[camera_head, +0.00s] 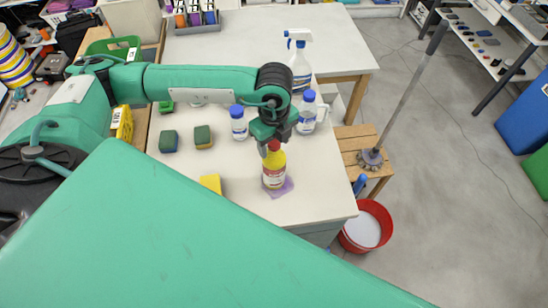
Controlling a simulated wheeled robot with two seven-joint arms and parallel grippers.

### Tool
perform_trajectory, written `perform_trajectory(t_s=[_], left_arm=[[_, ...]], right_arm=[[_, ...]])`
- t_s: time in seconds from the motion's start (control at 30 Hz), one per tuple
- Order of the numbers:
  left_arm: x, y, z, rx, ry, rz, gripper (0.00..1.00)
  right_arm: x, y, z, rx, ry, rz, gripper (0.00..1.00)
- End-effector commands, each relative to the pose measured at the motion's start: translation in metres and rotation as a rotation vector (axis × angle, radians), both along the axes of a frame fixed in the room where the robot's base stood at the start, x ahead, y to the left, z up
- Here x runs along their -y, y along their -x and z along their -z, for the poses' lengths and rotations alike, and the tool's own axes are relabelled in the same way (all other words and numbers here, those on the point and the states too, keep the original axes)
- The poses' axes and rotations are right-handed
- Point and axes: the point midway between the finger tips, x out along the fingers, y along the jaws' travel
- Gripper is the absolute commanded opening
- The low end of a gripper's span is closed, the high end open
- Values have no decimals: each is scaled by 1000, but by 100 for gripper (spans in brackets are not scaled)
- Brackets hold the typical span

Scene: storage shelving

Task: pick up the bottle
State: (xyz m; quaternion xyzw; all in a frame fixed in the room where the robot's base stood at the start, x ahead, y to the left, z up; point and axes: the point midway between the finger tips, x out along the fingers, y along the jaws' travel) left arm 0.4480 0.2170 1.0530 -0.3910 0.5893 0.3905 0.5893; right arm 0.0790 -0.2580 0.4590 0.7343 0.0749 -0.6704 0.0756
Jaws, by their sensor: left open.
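A yellow bottle with a red cap and a label (274,171) stands upright on the white table (320,190), on a purple patch (284,188). My left gripper (268,147) is open and sits right over the bottle's red top. From this view I cannot tell whether its fingers touch the bottle. Other bottles stand behind it: a small clear one with a blue cap (238,126), a larger clear one with a blue cap (307,115), and a spray bottle (300,68). My right gripper is not in view.
Sponges (203,136) and a yellow block (211,183) lie left of the bottle. A wooden stool (362,150) and a red bucket (381,211) stand right of the table. The grey floor further right is mostly clear.

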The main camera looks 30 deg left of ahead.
Motion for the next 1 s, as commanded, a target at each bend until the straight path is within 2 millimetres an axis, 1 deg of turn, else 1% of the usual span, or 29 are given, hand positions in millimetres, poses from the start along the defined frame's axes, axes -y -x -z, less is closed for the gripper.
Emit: perform_trajectory(t_s=[0.03,0.1,0.17,0.2,0.3,0.73,1.0], left_arm=[[0,0,0,0,0,0,52],[0,0,0,0,0,0,38],[0,0,0,0,0,0,26],[0,0,0,0,0,0,18],[0,0,0,0,0,0,0],[0,0,-1,0,0,0,0],[0,0,-1,0,-1,0,0]], right_arm=[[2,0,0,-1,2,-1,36],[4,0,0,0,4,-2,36],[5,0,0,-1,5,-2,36],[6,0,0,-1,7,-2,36],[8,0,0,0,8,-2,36],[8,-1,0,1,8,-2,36],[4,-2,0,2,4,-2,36]])
